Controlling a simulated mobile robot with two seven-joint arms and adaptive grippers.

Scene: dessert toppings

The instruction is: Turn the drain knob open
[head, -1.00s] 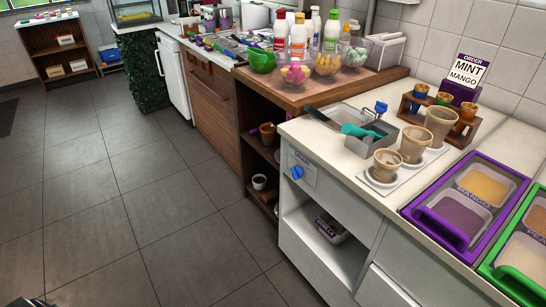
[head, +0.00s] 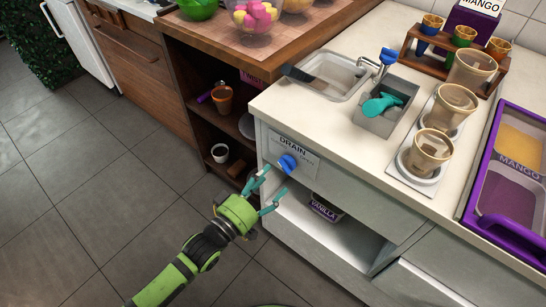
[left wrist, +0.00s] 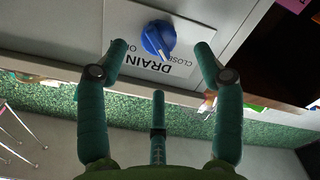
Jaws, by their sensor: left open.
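The blue drain knob (head: 287,164) sits on a white plate labelled DRAIN (head: 293,150) on the front of the white counter. In the left wrist view the knob (left wrist: 158,39) shows just beyond and between the fingertips, with the plate (left wrist: 150,62) around it upside down. My left gripper (head: 266,190) is open and empty, just in front of and slightly below the knob in the head view. It also shows in the left wrist view (left wrist: 160,48), fingers spread wide. I cannot see a finger touching the knob. My right gripper is not in view.
An open shelf with a VANILLA tub (head: 326,208) lies below the knob. Above are a small sink (head: 331,72), a grey scoop holder (head: 386,122) and several cups. A wooden shelf unit (head: 213,110) stands to the left. The floor in front is clear.

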